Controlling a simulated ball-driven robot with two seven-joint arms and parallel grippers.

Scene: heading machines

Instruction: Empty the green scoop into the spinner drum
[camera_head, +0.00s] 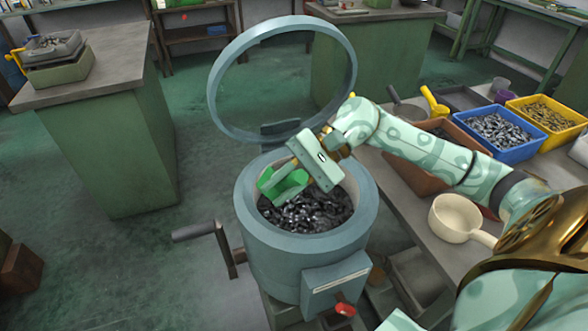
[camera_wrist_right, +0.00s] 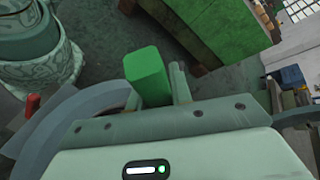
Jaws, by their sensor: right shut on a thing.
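The green scoop (camera_head: 281,186) is tilted inside the mouth of the spinner drum (camera_head: 302,246), over dark metal pieces (camera_head: 306,213) that lie in it. My right gripper (camera_head: 302,168) is above the drum opening and shut on the scoop. In the right wrist view the green handle (camera_wrist_right: 147,76) shows between the fingers. The scoop's bowl is hidden in that view, and I cannot tell whether anything is left in it. The drum's ring-shaped lid (camera_head: 214,88) stands raised behind the opening. My left gripper is not in view.
A crank (camera_head: 205,233) sticks out at the drum's left and a red knob (camera_head: 345,309) at its front. On the right bench are a blue bin (camera_head: 513,153), a yellow bin (camera_head: 571,137) and a cream pan (camera_head: 455,217). A green cabinet (camera_head: 112,150) stands left; floor between is clear.

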